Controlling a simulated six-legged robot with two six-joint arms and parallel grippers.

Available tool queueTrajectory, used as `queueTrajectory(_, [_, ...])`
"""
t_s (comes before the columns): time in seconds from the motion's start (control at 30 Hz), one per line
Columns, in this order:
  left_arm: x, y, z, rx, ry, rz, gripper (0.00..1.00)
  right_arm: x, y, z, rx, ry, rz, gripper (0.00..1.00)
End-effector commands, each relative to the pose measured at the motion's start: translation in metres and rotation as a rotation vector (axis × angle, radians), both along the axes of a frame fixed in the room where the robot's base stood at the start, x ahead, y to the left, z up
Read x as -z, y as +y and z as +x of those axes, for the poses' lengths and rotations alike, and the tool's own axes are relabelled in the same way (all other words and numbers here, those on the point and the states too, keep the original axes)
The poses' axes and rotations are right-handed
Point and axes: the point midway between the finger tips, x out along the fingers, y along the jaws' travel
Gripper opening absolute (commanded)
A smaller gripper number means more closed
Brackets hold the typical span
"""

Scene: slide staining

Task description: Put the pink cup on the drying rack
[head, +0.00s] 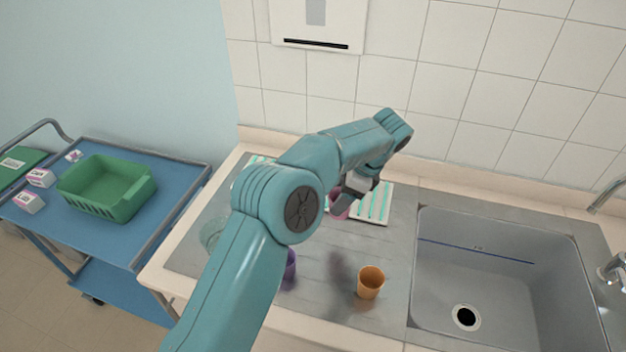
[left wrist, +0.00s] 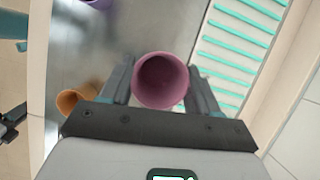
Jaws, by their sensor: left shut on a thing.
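The pink cup (left wrist: 161,82) is between the two fingers of my left gripper (left wrist: 160,88), which is shut on it. In the left wrist view its open mouth faces the camera. In the head view the pink cup (head: 339,204) shows partly behind my left gripper (head: 352,199). The drying rack (head: 372,204), white with teal bars, lies at the back of the steel drainboard, just right of the cup. It also shows to the right of the cup in the left wrist view (left wrist: 238,42). My right gripper is not in view.
An orange cup (head: 370,282) and a purple cup (head: 290,265) stand on the drainboard (head: 390,250). A clear glass vessel (head: 211,236) is at its left. The sink (head: 500,255) is at right. A blue cart (head: 130,220) carries a green basket (head: 105,187) and small boxes.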

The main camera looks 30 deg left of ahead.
Motion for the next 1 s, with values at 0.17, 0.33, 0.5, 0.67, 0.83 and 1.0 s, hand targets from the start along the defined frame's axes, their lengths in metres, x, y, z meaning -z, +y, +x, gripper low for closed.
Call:
queueTrajectory(0.17, [-0.027, 0.018, 0.025, 0.368, -0.004, 0.001, 0.24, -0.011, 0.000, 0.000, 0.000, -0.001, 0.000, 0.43])
queueTrajectory(0.33, [-0.050, 0.035, 0.048, 0.709, -0.003, 0.002, 0.24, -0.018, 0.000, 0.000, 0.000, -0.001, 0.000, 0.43])
queueTrajectory(0.5, [-0.072, 0.053, 0.068, 1.013, -0.004, 0.002, 0.24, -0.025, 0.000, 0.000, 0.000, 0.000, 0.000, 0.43])
queueTrajectory(0.67, [-0.092, 0.068, 0.083, 1.267, -0.006, 0.003, 0.24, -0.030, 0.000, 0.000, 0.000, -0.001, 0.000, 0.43])
queueTrajectory(0.83, [-0.110, 0.083, 0.095, 1.496, -0.004, 0.003, 0.24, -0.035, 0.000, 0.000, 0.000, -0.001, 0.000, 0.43])
queueTrajectory(1.0, [-0.121, 0.091, 0.101, 1.642, -0.001, 0.002, 0.24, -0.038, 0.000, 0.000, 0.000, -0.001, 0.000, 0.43])
